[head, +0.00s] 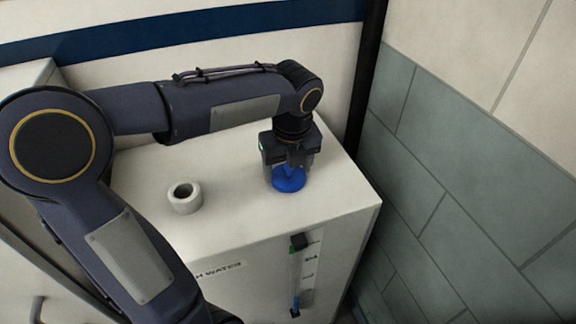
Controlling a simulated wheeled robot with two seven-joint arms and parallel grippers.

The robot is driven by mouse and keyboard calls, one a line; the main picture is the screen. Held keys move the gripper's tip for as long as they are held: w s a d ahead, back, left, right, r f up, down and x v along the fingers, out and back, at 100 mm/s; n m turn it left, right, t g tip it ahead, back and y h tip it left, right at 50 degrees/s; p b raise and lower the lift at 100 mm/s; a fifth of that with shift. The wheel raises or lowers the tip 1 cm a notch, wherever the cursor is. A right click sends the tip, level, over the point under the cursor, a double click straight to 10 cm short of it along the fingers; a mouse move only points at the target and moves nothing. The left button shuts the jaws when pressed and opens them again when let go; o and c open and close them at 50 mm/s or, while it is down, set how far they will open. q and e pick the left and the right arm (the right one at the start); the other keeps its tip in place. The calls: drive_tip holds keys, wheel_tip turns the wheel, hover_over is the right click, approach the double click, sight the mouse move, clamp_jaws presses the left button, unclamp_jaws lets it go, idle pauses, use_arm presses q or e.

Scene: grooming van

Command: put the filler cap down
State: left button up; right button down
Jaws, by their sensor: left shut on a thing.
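The filler cap (288,183) is blue and round, with a raised grip on top. It is at the right part of the white water tank's top (235,215). My left gripper (289,165) points down and is shut on the cap from above. The cap is at or very near the tank top; I cannot tell whether it touches. A short white filler neck (185,197) with an open dark hole stands on the tank top, left of the cap and apart from it. My right gripper is not in view.
The tank's front has a level gauge (303,275) with black ends and a label (218,270) reading "H WATER". A grey tiled wall (455,190) stands close on the right. The tank top between neck and cap is clear.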

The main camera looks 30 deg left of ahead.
sight(291, 181)
use_arm(q)
drive_tip(key=o, duration=0.9)
drive_tip(key=shift+o, duration=0.2)
wheel_tip(291, 181, up, 12)
drive_tip(key=s+d+p, duration=0.1)
drive_tip(key=shift+d, duration=0.15)
drive_tip(key=shift+s+r+p, duration=0.1)
drive_tip(key=shift+p, duration=0.25)
